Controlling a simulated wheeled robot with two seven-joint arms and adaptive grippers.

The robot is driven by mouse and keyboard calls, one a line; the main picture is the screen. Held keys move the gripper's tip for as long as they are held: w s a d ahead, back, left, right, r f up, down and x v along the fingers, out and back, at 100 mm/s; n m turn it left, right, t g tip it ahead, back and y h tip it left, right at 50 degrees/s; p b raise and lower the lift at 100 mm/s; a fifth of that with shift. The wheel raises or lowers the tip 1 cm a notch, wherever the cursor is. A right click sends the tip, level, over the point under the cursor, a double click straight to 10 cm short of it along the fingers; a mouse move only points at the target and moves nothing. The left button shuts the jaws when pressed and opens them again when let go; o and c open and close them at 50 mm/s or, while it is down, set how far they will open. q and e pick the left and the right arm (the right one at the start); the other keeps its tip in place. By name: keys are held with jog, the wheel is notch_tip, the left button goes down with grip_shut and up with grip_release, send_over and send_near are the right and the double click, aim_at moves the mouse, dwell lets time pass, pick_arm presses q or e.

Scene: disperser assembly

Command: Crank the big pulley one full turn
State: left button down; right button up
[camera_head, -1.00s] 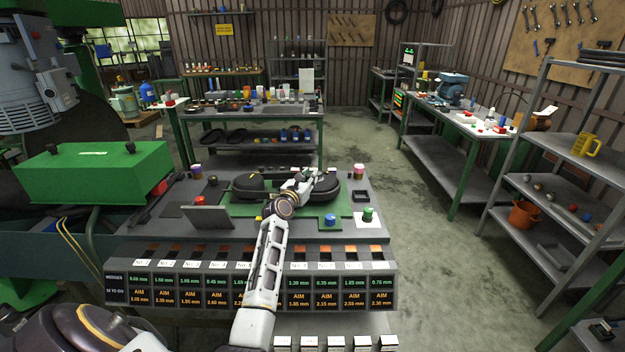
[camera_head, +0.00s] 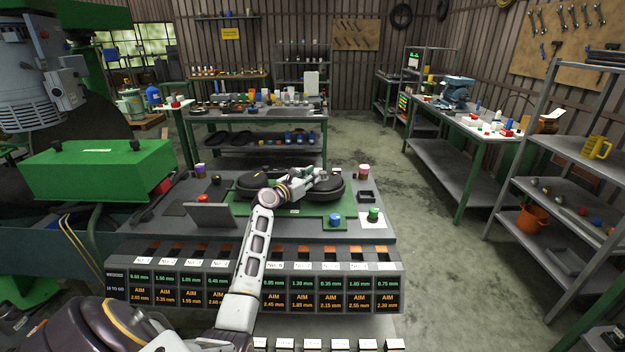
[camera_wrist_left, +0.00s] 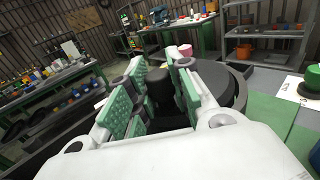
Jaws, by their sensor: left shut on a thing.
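The big pulley (camera_head: 333,193) is a wide black disc on the right of the green base plate (camera_head: 287,210) on the near bench, partly hidden by my gripper. A smaller black pulley (camera_head: 251,182) stands left of it. My left gripper (camera_head: 318,181) reaches over the big pulley from the left. In the left wrist view, the gripper (camera_wrist_left: 160,92) has its green-padded fingers around a dark upright crank knob (camera_wrist_left: 159,84), shut on it. The pulley's dark rim (camera_wrist_left: 237,88) shows right of the fingers. The knob's base is hidden. My right gripper is not in view.
A blue-topped piece (camera_head: 335,219) and a green-topped piece (camera_head: 374,214) stand near the bench's right front. A grey tilted panel (camera_head: 211,216) is at left front. A row of bins with readouts (camera_head: 255,280) runs along the front. A green machine housing (camera_head: 100,170) stands at left.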

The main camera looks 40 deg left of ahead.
pick_arm(q)
jog(key=shift+f, duration=0.15)
jog(key=c, duration=1.6)
grip_release()
jog(key=o, duration=0.3)
jog(key=shift+o, duration=0.2)
jog(key=shift+s, duration=0.85)
jog(key=s, duration=1)
jog(key=shift+s+a, duration=0.15)
jog(key=shift+a, duration=0.1)
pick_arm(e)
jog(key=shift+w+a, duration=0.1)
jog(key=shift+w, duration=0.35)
